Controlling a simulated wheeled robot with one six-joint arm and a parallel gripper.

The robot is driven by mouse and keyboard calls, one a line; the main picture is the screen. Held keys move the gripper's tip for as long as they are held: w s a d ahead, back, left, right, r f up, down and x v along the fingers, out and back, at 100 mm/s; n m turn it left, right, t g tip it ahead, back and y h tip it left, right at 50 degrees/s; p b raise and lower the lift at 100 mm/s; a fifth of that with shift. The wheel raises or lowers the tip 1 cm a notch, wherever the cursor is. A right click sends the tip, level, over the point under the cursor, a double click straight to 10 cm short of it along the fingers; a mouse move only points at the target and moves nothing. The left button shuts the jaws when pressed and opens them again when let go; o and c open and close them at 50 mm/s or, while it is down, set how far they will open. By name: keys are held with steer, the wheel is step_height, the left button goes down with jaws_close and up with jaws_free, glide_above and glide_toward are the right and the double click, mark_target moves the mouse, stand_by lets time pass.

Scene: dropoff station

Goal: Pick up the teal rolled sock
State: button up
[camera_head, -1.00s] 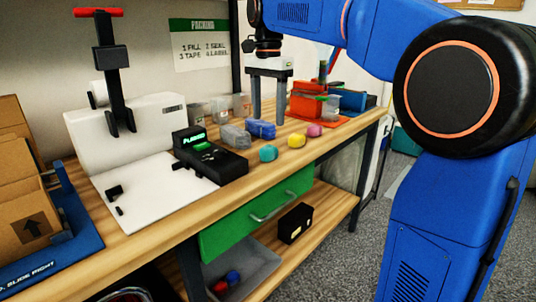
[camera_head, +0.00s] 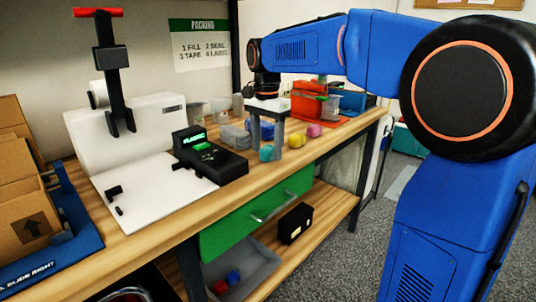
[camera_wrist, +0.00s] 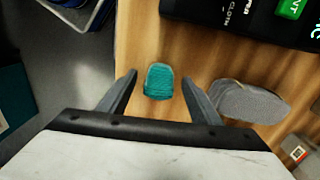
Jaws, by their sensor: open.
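The teal rolled sock (camera_head: 266,153) lies on the wooden bench top near its front edge. In the wrist view the sock (camera_wrist: 158,81) sits between the two finger lines, a little beyond the fingertips. My gripper (camera_head: 266,147) points down over the bench at the sock, and one finger partly covers it in the head view. Whether the fingertips are level with the sock cannot be told.
A grey rolled item (camera_wrist: 250,102) lies close to the right finger. A black device (camera_head: 210,158) stands to the left. A blue roll (camera_head: 262,130), a yellow roll (camera_head: 296,140) and a pink roll (camera_head: 314,130) lie nearby. An orange bin (camera_head: 308,98) stands behind.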

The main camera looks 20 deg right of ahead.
steer(key=c, duration=1.1)
steer(key=shift+r, duration=0.1)
steer(key=shift+c, duration=0.2)
